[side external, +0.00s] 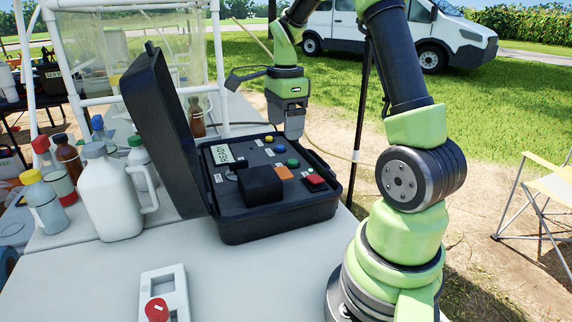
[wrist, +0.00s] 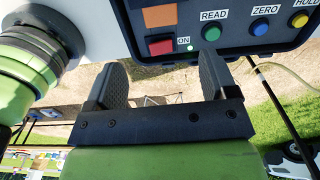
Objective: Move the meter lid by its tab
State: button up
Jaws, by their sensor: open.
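The meter is a black case (side external: 275,222) on the white table, with its black lid (side external: 165,130) standing open, tilted slightly back to the left. A small dark tab (side external: 149,47) sticks up at the lid's top edge. My gripper (side external: 293,132) hangs over the far right edge of the meter, well to the right of the lid and not touching it. In the wrist view my gripper (wrist: 160,70) has its two fingers apart with nothing between them. That view shows the panel (wrist: 290,27) with its READ and ZERO buttons and red switch (wrist: 162,45); the lid and tab are not in it.
A white jug (side external: 105,195) and several bottles (side external: 45,203) stand left of the lid. A white block with a red knob (side external: 157,309) lies at the front. A black box (side external: 260,185) sits on the panel. The table between jug and front block is clear.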

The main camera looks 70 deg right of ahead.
aim_at(285, 171)
jog(key=f, duration=1)
jog(key=shift+d+f, duration=0.2)
jog(key=shift+f, duration=0.05)
jog(key=c, duration=1.3)
jog(key=shift+r, duration=0.1)
jog(key=shift+r, duration=0.1)
